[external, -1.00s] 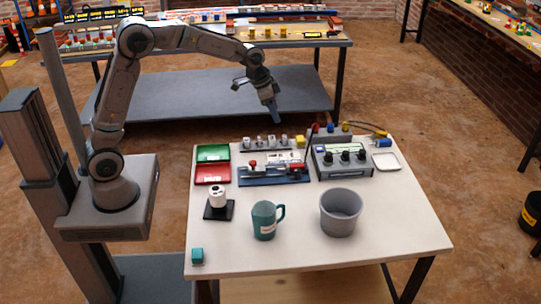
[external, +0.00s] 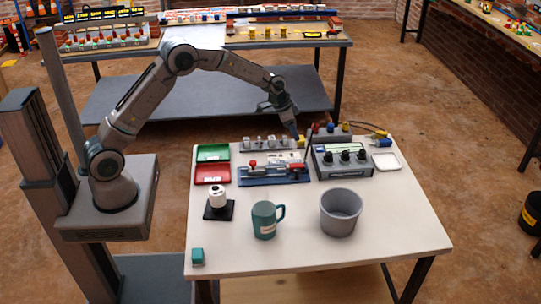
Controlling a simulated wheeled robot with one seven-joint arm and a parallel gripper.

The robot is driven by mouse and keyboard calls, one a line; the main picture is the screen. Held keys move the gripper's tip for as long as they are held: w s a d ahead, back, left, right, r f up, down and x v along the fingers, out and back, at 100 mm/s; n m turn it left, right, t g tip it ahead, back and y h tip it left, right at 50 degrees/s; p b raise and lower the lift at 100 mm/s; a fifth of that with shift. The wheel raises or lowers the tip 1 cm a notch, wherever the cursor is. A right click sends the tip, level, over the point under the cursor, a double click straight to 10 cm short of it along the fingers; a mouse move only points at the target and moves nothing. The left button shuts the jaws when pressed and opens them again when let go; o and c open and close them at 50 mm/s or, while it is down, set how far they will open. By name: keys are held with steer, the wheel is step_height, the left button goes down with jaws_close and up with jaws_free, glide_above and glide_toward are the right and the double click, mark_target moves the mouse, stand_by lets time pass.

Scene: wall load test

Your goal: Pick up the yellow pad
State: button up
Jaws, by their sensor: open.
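A small yellow block (external: 301,143), which looks like the yellow pad, sits at the right end of the grey rack (external: 262,145) near the table's back edge. My gripper (external: 296,134) points down just above and behind it, its tips close to the block. The picture is too small to tell whether they touch it. My gripper is open with nothing seen in it, and its fingers partly overlap the block's upper side.
A grey box with black knobs (external: 343,161) and a unit with coloured plugs (external: 328,134) stand right of the block. A blue fixture (external: 273,174) lies in front.

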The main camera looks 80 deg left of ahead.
mark_target(300, 142)
steer(key=shift+w+a+p+x, duration=0.15)
steer(key=shift+p+x, duration=0.25)
steer(key=shift+x, duration=0.9)
steer(key=shift+w+a+p+x, duration=0.15)
steer(key=shift+p+x, duration=0.2)
steer(key=shift+x, duration=1)
steer(key=shift+s+r, duration=0.1)
steer(key=shift+c, duration=0.3)
steer(key=c, duration=1)
